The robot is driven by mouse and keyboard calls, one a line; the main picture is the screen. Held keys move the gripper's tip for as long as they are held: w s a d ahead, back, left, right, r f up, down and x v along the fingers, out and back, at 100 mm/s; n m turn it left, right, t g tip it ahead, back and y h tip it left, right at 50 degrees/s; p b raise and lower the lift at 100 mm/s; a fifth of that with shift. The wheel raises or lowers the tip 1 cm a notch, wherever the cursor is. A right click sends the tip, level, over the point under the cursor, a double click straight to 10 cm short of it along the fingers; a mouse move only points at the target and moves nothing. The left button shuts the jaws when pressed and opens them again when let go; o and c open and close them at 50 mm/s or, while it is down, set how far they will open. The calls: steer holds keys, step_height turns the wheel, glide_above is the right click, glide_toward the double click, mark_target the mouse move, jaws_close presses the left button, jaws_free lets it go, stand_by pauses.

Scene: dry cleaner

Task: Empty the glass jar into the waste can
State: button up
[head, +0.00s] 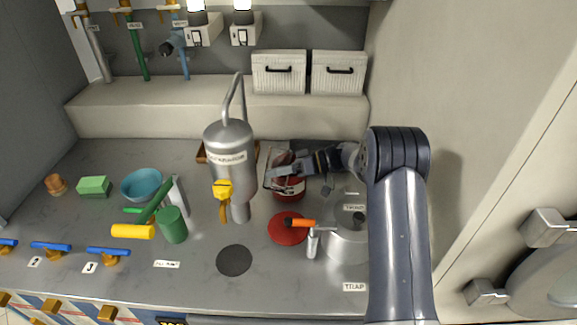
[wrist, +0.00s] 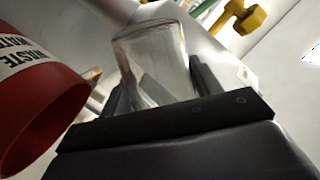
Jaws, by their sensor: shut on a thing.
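The clear glass jar (wrist: 150,58) is between the two dark fingers of my gripper (wrist: 155,92) in the wrist view. It looks clear, and I cannot tell whether anything is inside. The red waste can (wrist: 38,100), with a white label, is close beside the jar at the left of that view. In the head view, my gripper (head: 288,169) is at the can (head: 290,190), and the jar's faint outline overlaps the can's top. I cannot tell the jar's exact tilt or whether it touches the rim.
A steel tank (head: 229,160) with a yellow valve stands just left of the can. A red disc (head: 288,229) and a steel pot (head: 346,240) are in front. A green cylinder (head: 173,225) and blue bowl (head: 142,185) are further left. White boxes (head: 278,72) stand behind.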

steer(key=shift+s+a+r+n+t+h, duration=0.1)
steer(key=shift+s+r+n+t+h, duration=0.2)
steer(key=shift+s+r+n, duration=0.15)
steer(key=shift+s+a+f+n+b, duration=0.1)
steer(key=shift+s+f+n+b, duration=0.2)
steer(key=shift+f+n, duration=0.25)
steer(key=shift+s+a+r+n+t+h, duration=0.15)
steer(key=shift+s+r+n+t+h, duration=0.3)
steer(key=shift+n+t, duration=0.3)
steer(key=shift+r+n+t, duration=0.3)
steer(key=shift+n+t, duration=0.15)
steer(key=shift+n, duration=0.3)
